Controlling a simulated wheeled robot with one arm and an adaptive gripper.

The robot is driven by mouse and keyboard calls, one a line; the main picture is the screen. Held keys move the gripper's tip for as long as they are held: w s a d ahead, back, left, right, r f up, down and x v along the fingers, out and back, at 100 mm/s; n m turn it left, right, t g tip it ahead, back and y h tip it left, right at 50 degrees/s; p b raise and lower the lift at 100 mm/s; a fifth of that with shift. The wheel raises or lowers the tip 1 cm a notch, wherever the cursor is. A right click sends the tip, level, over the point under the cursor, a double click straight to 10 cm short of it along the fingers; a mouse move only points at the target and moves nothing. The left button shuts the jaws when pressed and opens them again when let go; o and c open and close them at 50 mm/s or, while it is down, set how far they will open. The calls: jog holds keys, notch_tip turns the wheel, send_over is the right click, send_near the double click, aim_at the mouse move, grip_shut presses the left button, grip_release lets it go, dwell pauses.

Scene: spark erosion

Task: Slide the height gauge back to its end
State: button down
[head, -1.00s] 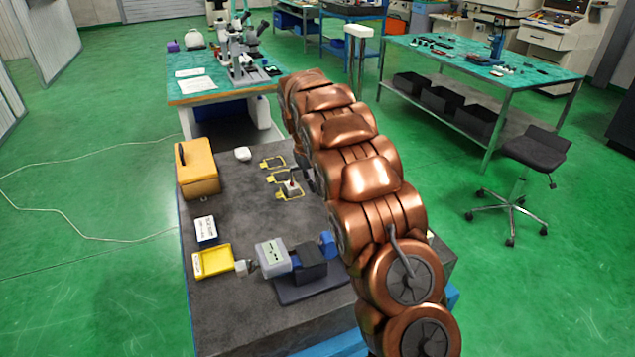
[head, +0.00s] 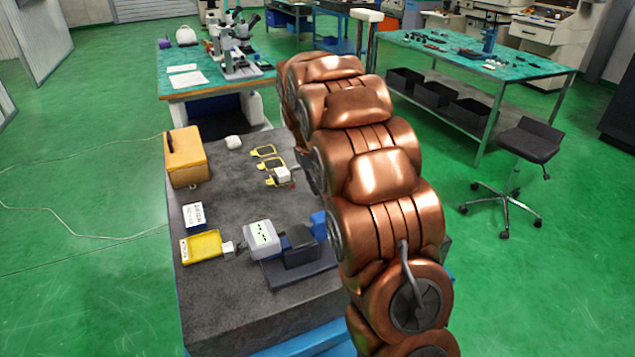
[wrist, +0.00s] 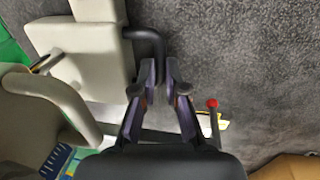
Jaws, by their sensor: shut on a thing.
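In the wrist view, the height gauge (wrist: 88,58) appears as cream-coloured blocks at the left, with a bent dark handle (wrist: 152,38) on its right side. My gripper (wrist: 164,82) is shut at the lower end of this handle, with the two fingers on either side of it. In the head view, a cream post top (head: 367,16) shows above my copper arm and seems to be the gauge's upper end. The gauge's base and my gripper are hidden behind the arm there. The dark granite plate (wrist: 265,65) lies beneath.
A red-tipped rod (wrist: 212,103) stands close right of my fingers. On the plate (head: 230,205) are an orange box (head: 187,158), a yellow tray (head: 201,247), yellow-edged pieces (head: 266,151) and a grey-blue device (head: 262,238). The plate's left middle has bare room.

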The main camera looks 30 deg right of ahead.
jog(key=c, duration=1.2)
grip_release()
notch_tip(320, 180, up, 12)
jog(key=a, duration=0.2)
jog(key=shift+f, duration=0.1)
